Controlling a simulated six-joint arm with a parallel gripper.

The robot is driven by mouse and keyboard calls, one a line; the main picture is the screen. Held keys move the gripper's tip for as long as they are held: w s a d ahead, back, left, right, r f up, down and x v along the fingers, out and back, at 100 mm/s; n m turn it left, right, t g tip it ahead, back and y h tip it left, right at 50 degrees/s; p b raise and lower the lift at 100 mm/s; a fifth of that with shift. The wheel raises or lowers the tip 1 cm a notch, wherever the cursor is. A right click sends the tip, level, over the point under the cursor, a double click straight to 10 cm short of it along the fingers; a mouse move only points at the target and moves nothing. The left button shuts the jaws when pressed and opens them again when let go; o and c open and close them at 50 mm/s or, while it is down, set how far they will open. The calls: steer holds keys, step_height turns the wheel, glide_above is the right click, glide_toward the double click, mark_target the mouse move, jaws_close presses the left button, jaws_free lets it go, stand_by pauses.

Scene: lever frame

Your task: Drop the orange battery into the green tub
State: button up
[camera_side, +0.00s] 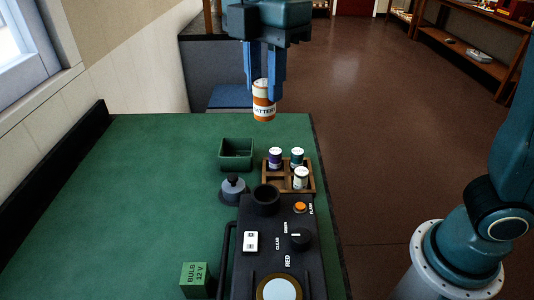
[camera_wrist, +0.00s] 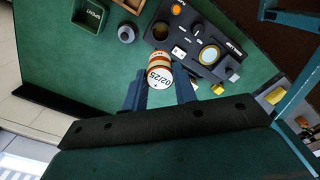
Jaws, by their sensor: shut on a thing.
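My gripper (camera_side: 264,88) is shut on the orange battery (camera_side: 263,108), which has a white label band and hangs upright between the two blue fingers. In the side view the battery is high in the picture, above the far end of the table. The wrist view shows the battery (camera_wrist: 159,82) end-on between the fingers. The green tub (camera_side: 237,166) is a small square open box on the table, lower and to the left of the battery in the side view. In the wrist view the tub (camera_wrist: 90,14) is at the upper left, apart from the battery.
A wooden rack (camera_side: 288,188) with several batteries stands right of the tub. A black lamp device (camera_side: 270,250) with knobs and an open socket lies nearer, with a dark knobbed cap (camera_side: 234,187) beside it. A green bulb box (camera_side: 195,280) sits front left. The table's left is clear.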

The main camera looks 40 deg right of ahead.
steer(key=w+d+f, duration=0.5)
steer(key=w+f, duration=0.3)
steer(key=w, duration=0.1)
steer(key=w+d+f, duration=0.5)
steer(key=w+f, duration=0.4)
steer(key=w, duration=0.1)
steer(key=shift+w+d, duration=0.2)
steer(key=shift+d, duration=0.1)
steer(key=shift+f, duration=0.15)
steer(key=shift+f, duration=2.8)
steer(key=o, duration=1.1)
